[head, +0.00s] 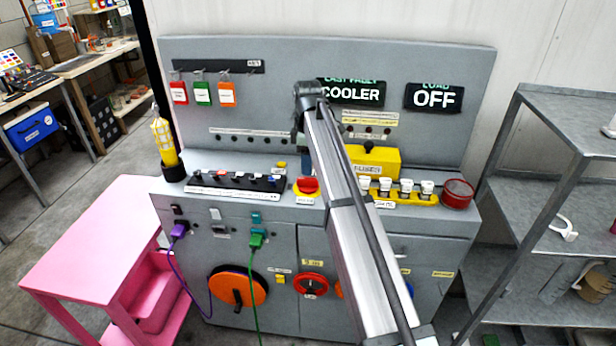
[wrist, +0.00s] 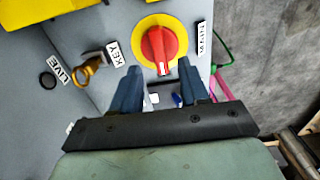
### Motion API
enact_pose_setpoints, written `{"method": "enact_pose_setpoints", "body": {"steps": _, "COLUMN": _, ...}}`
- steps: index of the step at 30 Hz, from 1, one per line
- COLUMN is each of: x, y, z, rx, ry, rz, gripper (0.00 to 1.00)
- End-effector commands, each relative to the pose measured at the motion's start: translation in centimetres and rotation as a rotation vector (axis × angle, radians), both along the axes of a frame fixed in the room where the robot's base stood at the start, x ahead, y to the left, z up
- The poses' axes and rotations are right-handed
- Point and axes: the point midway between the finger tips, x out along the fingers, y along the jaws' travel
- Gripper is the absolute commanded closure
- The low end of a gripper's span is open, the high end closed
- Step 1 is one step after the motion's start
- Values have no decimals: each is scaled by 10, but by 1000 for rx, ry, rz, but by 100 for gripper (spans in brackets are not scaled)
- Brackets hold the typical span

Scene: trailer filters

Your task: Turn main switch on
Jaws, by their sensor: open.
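The main switch is a red rotary knob on a yellow round plate. It sits on the grey console's sloped front ledge in the head view (head: 306,187) and near the top centre of the wrist view (wrist: 161,43). Its raised handle runs roughly up and down in the wrist view, beside a white label (wrist: 201,38) seen upside down. My gripper (wrist: 158,72) is open, with its two blue fingers apart. The fingertips appear either side of the handle's near end; I cannot tell whether they touch. In the head view my arm hides most of the gripper.
A key switch (wrist: 90,68) with a brass key lies left of the knob in the wrist view. A yellow box (head: 375,158) and a row of switches (head: 235,183) flank the knob. The panel displays read COOLER (head: 352,94) and OFF (head: 434,98).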

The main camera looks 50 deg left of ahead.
Motion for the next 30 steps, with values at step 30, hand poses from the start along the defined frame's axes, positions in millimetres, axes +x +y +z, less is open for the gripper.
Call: {"method": "enact_pose_setpoints", "body": {"steps": 30, "x": 0, "y": 0, "z": -56, "rx": 1, "ry": -1, "rz": -1, "gripper": 74}}
